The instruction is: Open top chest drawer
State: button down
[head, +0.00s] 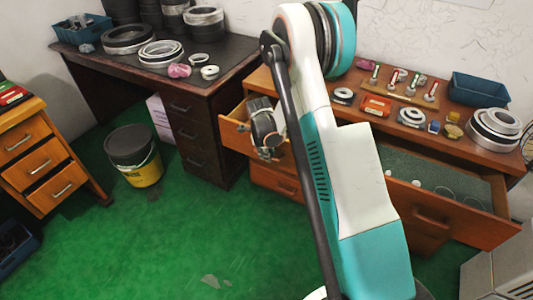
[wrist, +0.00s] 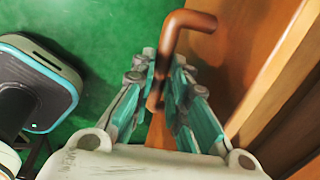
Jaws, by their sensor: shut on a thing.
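The wooden chest (head: 300,105) stands at the right in the head view. Its upper left drawer (head: 234,137) is pulled out part way, with its inner side showing. My gripper (head: 268,153) is at the front of this drawer. In the wrist view my gripper (wrist: 166,85) is shut on a brown bar handle (wrist: 190,20), whose bent end shows above the fingers. The wooden drawer front (wrist: 262,75) lies right of the fingers. My arm hides part of the drawer and chest in the head view.
A wide drawer (head: 432,217) with a green lining stands open at the right of the chest. A dark desk (head: 215,95) with rings is at the left. A black and yellow bucket (head: 134,157) stands on the green floor, which is mostly clear.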

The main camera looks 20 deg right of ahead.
jog(key=c, duration=1.6)
grip_release()
jog(key=shift+o, duration=0.2)
notch_tip(320, 180, up, 12)
jog(key=s+a, duration=0.1)
jog(key=a, duration=0.1)
jog(key=shift+s, duration=0.15)
jog(key=shift+f, duration=0.15)
